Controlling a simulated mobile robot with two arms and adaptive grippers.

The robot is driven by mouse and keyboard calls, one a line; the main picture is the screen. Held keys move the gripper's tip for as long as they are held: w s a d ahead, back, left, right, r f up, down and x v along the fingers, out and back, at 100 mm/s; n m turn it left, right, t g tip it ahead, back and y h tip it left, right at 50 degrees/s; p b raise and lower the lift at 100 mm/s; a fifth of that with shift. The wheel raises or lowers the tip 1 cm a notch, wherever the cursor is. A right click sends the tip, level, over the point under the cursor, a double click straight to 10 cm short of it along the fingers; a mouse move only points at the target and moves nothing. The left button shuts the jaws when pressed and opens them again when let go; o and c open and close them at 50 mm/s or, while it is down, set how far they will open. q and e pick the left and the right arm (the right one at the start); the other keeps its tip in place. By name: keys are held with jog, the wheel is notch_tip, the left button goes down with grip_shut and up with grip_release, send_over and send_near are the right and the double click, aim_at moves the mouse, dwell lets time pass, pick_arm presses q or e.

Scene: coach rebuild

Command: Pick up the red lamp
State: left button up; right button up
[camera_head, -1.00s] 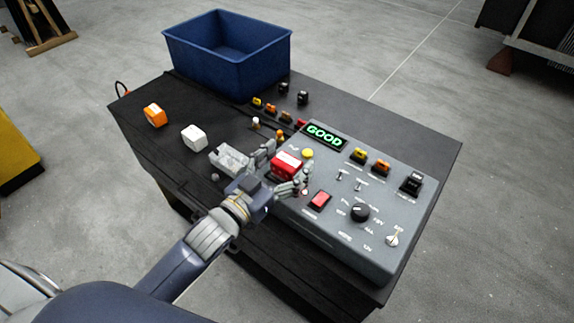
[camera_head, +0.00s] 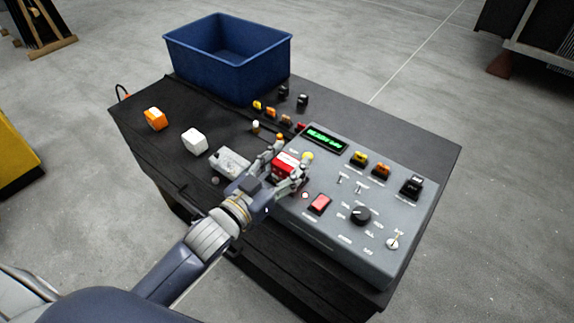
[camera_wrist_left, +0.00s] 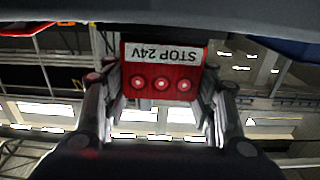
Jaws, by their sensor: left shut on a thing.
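The red lamp (camera_head: 283,162) is a small red block with a white label. In the left wrist view the lamp (camera_wrist_left: 160,82) shows the label "STOP 24V" upside down and a row of three light round spots. My left gripper (camera_head: 288,167) is shut on it, one finger on each side. In the head view they are at the left edge of the grey control console (camera_head: 337,222). I cannot tell whether the lamp touches the console. The fingers hide part of its sides. My right gripper is not in view.
A blue bin (camera_head: 222,77) stands at the back of the dark table (camera_head: 400,130). An orange block (camera_head: 155,119), a white block (camera_head: 194,141) and a pale grey box (camera_head: 231,162) lie left of the gripper. Several small coloured parts lie behind. The console carries a red switch (camera_head: 319,204) and knobs.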

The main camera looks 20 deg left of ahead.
pick_arm(q)
notch_tip(320, 180, up, 2)
jog(key=shift+r, duration=0.25)
jog(key=s+d+r+p, duration=0.1)
jog(key=s+d, duration=0.2)
jog(key=s, duration=1.2)
jog(key=shift+s+r, duration=0.35)
jog(key=shift+w+a, duration=0.1)
jog(key=shift+a, duration=0.05)
